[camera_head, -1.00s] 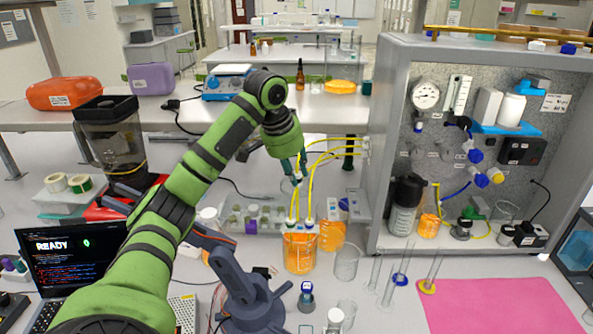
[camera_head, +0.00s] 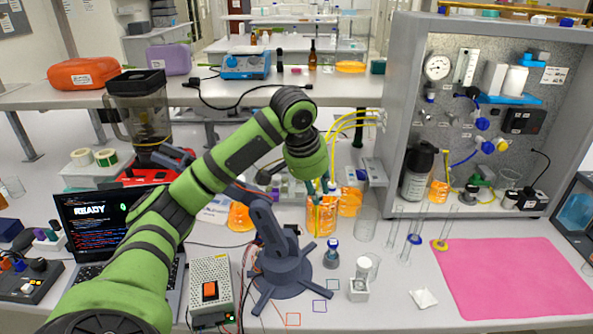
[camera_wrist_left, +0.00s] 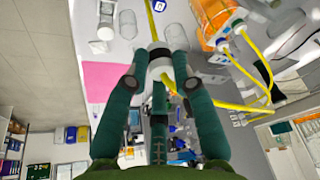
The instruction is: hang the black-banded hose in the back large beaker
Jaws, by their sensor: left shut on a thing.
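My left gripper (camera_head: 322,188) is just above and in front of the large beaker with orange liquid (camera_head: 321,216). In the left wrist view its green fingers (camera_wrist_left: 160,82) are shut on a yellow hose (camera_wrist_left: 154,22) by a pale end piece with a black band (camera_wrist_left: 159,54). A second orange-filled beaker (camera_head: 351,202) stands behind and to the right, partly covered. In the wrist view, other yellow hoses (camera_wrist_left: 240,72) with white collars run at an orange beaker (camera_wrist_left: 207,16). I cannot tell whether the held hose's tip is inside a beaker. My right gripper is not in view.
An empty clear beaker (camera_head: 366,226) stands right of the orange ones. Thin cylinders (camera_head: 415,240) stand further right, before the pink mat (camera_head: 511,278). A small dark-blue desktop arm (camera_head: 272,245) stands close on the left. The grey rig (camera_head: 399,75) rises at the right.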

